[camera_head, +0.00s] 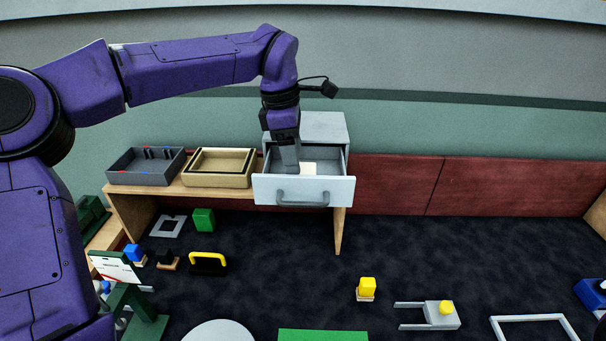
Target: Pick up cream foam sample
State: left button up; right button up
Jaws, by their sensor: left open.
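A cream block, which looks like the cream foam sample (309,168), lies inside the open grey drawer (304,191). The drawer belongs to a grey cabinet on a wooden shelf. My left gripper (290,170) points down into the drawer, just left of the cream block. It is open, but its fingertips are partly hidden by the drawer front, and I cannot tell whether they touch the block. My right gripper is not in view.
Left of the drawer, a tan tray (220,181) and a dark grey tray (146,182) stand on the wooden shelf (180,190). Below, the dark surface holds a green block (204,220), a yellow-handled black item (208,263) and a yellow block (367,286).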

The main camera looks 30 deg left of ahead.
aim_at(304, 167)
pick_arm(q)
jog(key=w+f, duration=0.1)
jog(key=d+f, duration=0.1)
jog(key=f, duration=0.1)
jog(key=w+f, duration=0.1)
jog(key=shift+w+d+f+p, duration=0.3)
jog(key=shift+d+f+p, duration=0.05)
jog(key=shift+d, duration=0.05)
jog(key=shift+s+f, duration=0.1)
jog(key=shift+s+a, duration=0.1)
jog(key=shift+s, duration=0.25)
jog(key=shift+c, duration=0.3)
jog(key=shift+w, duration=0.15)
jog(key=c, duration=0.6)
jog(key=shift+c, duration=0.2)
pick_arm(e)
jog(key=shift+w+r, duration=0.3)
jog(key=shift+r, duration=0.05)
